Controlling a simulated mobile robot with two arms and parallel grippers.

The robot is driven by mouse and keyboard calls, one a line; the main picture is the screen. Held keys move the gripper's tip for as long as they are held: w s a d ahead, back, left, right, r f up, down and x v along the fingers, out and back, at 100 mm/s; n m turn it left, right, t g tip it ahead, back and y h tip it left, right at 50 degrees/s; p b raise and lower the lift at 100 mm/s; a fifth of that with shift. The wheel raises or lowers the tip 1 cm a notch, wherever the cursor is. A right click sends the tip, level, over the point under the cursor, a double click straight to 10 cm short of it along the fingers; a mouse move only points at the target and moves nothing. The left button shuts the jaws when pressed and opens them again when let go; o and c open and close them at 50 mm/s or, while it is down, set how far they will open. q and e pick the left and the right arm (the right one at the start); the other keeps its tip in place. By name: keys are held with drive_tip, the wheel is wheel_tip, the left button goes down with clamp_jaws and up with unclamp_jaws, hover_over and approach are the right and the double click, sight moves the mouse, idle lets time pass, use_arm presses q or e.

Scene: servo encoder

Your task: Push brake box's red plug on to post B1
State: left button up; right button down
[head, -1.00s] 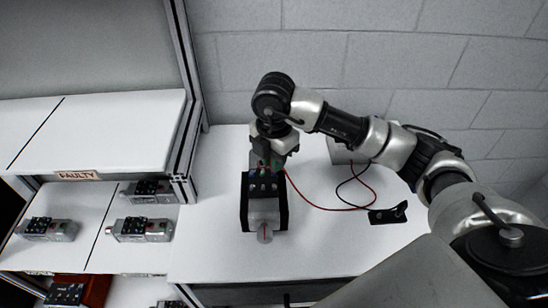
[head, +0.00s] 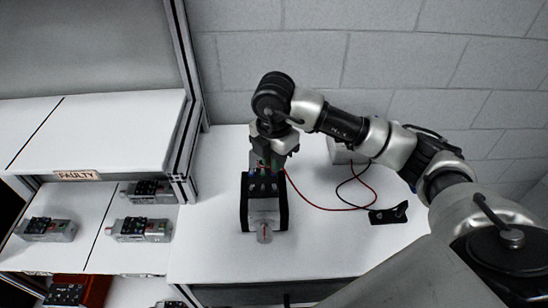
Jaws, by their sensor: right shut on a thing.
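A servo motor with a black top (head: 264,188) sits in a dark cradle on the white bench. My right gripper (head: 264,162) points down over the far end of the motor, shut on the red plug, which is mostly hidden by the gripper. A red lead (head: 318,206) runs from the gripper to the right. The brake box (head: 345,152) is a pale box behind my right forearm, partly hidden. A black lead (head: 345,183) also curves there. Post B1 cannot be made out under the gripper. My left gripper is not in view.
A black holder (head: 388,214) lies on the bench at the right, by the leads. Shelves at the left carry a FAULTY label (head: 77,175) and several motors (head: 140,229). A metal upright (head: 184,95) stands between shelves and bench. The front right bench is clear.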

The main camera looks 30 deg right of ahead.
drive_tip(key=shift+f, duration=0.15)
drive_tip(key=c, duration=1)
unclamp_jaws()
drive_tip(key=shift+r+p, duration=2.4)
drive_tip(key=shift+r, duration=1.2)
drive_tip(key=shift+f, duration=0.15)
